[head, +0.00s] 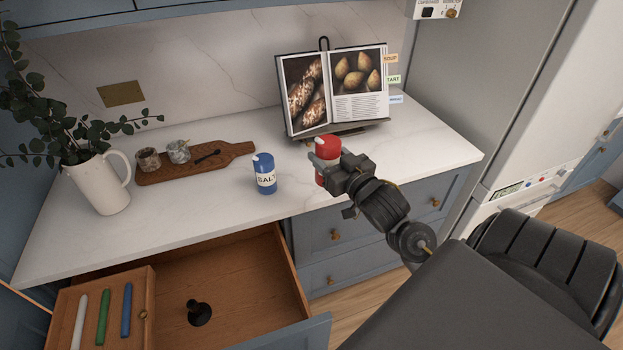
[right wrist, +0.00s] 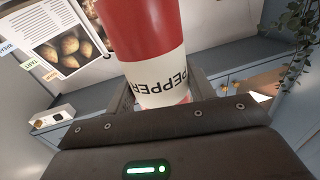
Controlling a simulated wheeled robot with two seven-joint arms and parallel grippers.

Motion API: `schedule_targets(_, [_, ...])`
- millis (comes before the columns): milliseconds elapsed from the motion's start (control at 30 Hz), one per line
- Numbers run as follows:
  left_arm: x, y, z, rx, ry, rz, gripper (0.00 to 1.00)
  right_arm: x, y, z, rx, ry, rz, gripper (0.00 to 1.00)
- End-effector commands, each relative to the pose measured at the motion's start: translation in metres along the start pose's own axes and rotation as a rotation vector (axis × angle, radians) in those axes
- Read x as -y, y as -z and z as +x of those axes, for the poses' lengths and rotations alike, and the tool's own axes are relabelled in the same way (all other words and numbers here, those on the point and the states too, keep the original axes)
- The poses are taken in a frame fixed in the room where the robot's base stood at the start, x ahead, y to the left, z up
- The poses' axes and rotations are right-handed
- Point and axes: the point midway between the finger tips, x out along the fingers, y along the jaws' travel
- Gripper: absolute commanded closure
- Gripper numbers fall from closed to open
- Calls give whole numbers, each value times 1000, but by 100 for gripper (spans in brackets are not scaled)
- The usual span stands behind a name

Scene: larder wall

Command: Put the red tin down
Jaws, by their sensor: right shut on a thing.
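The red tin (head: 326,147) has a white band with the word PEPPER, which reads upside down in the right wrist view (right wrist: 157,77). My right gripper (head: 325,160) is shut on the red tin at the front part of the counter (head: 225,218), right of the blue salt tin. In the head view the gripper hides much of the tin. I cannot tell whether its base touches the counter. My left gripper is not in view.
A blue salt tin (head: 265,178) stands close by on the left. An open cookbook on a stand (head: 335,90) is behind. A wooden board (head: 228,160) with small pots and a white jug (head: 101,185) are further left. An open drawer (head: 262,275) juts out below.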

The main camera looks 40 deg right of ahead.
Motion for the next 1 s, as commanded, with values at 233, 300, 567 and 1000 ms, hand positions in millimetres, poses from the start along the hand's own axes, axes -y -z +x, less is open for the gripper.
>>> schedule_targets(233, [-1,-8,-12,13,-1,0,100,-12,-15,41,2,-2,1,75])
schedule_targets(300, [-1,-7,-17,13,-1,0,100,-17,-23,59,2,-3,1,75])
schedule_targets(567, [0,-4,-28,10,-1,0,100,-30,-67,109,3,-1,1,75])
schedule_targets(1000, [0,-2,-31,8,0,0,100,-36,-92,129,-1,0,0,75])
